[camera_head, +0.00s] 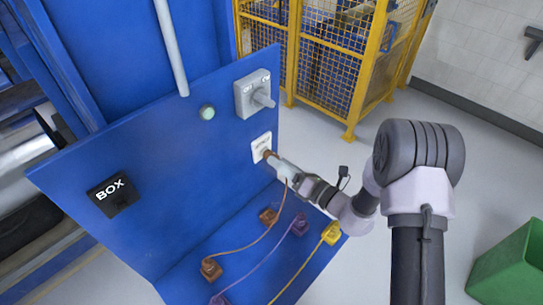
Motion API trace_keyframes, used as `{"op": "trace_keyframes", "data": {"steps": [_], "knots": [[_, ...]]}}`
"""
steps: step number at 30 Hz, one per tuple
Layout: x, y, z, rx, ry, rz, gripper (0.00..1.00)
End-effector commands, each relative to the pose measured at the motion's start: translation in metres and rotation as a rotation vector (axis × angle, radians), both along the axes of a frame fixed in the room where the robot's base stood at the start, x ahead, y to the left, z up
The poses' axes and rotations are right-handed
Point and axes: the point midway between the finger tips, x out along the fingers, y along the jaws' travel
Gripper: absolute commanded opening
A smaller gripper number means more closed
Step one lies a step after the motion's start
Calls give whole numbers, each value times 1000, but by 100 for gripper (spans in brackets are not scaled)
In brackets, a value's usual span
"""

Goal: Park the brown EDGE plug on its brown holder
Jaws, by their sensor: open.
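The brown EDGE plug (267,154) sits at the white socket plate (261,147) on the blue upright panel, with its tip toward the plate. Its brown cable hangs down to a brown block (211,269) on the blue shelf. The brown holder (268,216) is on the shelf below the socket, and no plug is visible on it. My gripper (279,164) is at the plug, its fingers beside or around it. The jaws are open, though the small picture hides the exact gap and any contact.
A purple block (299,225) and a yellow block (331,233) with cables stand on the shelf right of the brown holder. A grey rotary switch (256,94) is above the socket. A black BOX label (113,192) is at left. A yellow cage (330,55) stands behind.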

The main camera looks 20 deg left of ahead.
Motion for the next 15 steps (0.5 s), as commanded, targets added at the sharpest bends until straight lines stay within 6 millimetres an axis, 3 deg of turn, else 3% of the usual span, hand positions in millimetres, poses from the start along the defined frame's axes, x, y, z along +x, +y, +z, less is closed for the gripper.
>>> {"op": "trace_keyframes", "data": {"steps": [6,15], "knots": [[11,26,1,1,-1,0,51],[16,38,0,1,0,-1,51]]}}
